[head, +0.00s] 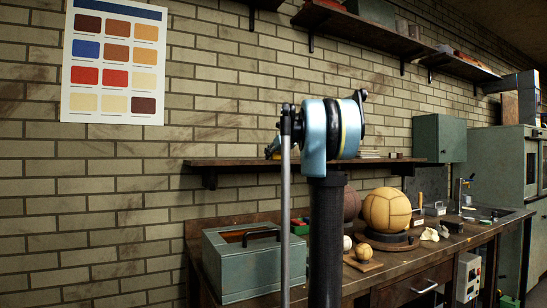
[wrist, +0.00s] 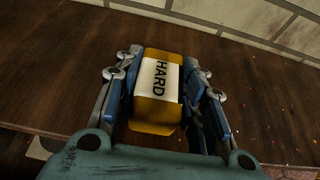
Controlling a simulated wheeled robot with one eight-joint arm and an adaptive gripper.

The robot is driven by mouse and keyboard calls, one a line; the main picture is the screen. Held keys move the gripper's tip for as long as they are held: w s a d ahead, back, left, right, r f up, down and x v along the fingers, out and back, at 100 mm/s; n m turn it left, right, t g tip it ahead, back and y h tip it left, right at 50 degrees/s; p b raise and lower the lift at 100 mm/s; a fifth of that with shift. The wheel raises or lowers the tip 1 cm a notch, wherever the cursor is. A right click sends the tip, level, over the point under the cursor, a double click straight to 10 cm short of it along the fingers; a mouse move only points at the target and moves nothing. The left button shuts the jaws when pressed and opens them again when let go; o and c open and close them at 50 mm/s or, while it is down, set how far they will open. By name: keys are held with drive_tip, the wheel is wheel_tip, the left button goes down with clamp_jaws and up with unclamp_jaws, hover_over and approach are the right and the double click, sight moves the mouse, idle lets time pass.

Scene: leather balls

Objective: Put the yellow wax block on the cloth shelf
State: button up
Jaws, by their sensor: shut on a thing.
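The yellow wax block (wrist: 155,112) is in the wrist view, with a white label reading HARD. My gripper (wrist: 163,68) is shut on it, with a blue-padded finger on each side. Beyond and below the block is a dark wooden board (wrist: 50,65) that meets a brick wall at the top. I cannot tell whether the block touches the board. In the head view, a wooden wall shelf (head: 232,162) runs behind my arm. My arm hides part of it, and the block is not clearly seen there. I cannot tell which shelf is the cloth shelf.
A workbench (head: 405,262) below the shelf holds a green metal box (head: 240,262), a tan leather ball (head: 387,210) on a stand, and a brown ball (head: 352,203). A green cabinet (head: 439,138) stands at the shelf's right end. Higher shelves (head: 365,30) hang above. A colour chart (head: 114,65) hangs left.

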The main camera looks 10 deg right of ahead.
drive_tip(key=o, duration=1.1)
drive_tip(key=shift+o, duration=0.2)
drive_tip(key=shift+r, duration=0.1)
drive_tip(key=v, duration=1.2)
drive_tip(key=shift+s, duration=0.1)
